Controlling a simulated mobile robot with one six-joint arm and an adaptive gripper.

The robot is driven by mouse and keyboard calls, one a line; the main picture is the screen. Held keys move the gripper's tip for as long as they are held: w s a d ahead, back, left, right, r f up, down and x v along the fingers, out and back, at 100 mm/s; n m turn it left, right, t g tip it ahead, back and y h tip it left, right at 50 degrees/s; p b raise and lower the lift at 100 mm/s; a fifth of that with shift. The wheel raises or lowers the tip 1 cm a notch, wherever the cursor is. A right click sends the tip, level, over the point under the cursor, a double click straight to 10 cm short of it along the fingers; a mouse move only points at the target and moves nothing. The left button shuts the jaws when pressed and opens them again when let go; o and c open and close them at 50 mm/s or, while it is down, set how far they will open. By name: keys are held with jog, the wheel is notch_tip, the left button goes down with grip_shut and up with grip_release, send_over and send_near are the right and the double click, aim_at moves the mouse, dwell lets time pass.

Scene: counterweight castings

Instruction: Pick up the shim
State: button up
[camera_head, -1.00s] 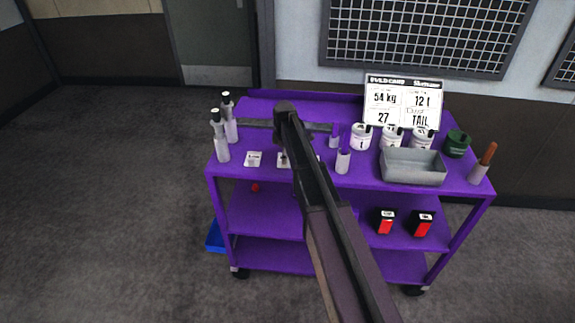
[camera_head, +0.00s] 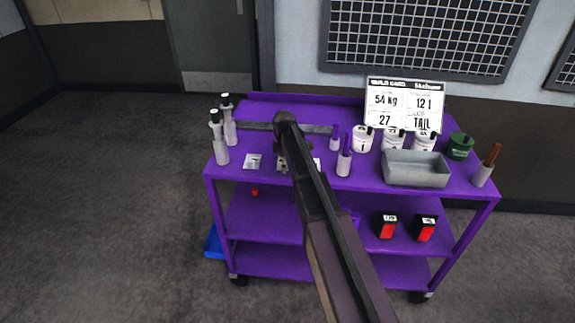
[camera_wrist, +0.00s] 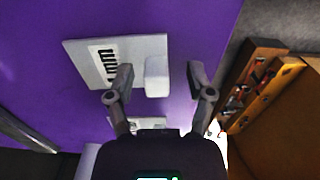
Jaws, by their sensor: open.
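A light grey shim plate (camera_wrist: 95,60) with a printed "1 mm" label lies on the purple cart top in the wrist view. A pale raised block (camera_wrist: 157,76) at its right end lies between the fingers of my gripper (camera_wrist: 160,82), which is open, with one finger on each side. I cannot tell whether the fingers touch it. A second pale plate (camera_wrist: 152,124) shows partly behind my gripper's body. In the head view, a small plate (camera_head: 253,161) lies left of my gripper (camera_head: 284,164), and my arm hides much of the plates under it.
On the purple cart (camera_head: 215,180), white bottles (camera_head: 220,145) stand at left. A purple-capped bottle (camera_head: 344,160), white jars (camera_head: 362,140), grey tray (camera_head: 415,172) and sign (camera_head: 403,103) stand at right. A long grey bar lies behind my gripper.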

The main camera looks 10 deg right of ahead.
grip_shut()
jog(key=shift+r, duration=0.15)
dwell(0.4)
notch_tip(320, 180, up, 3)
jog(key=p, duration=0.3)
jog(key=shift+r+p, duration=0.2)
jog(key=shift+p, duration=0.15)
jog(key=s+r+p, duration=0.1)
jog(key=s, duration=1.5)
jog(key=shift+a+r, duration=0.15)
jog(key=shift+a, duration=0.05)
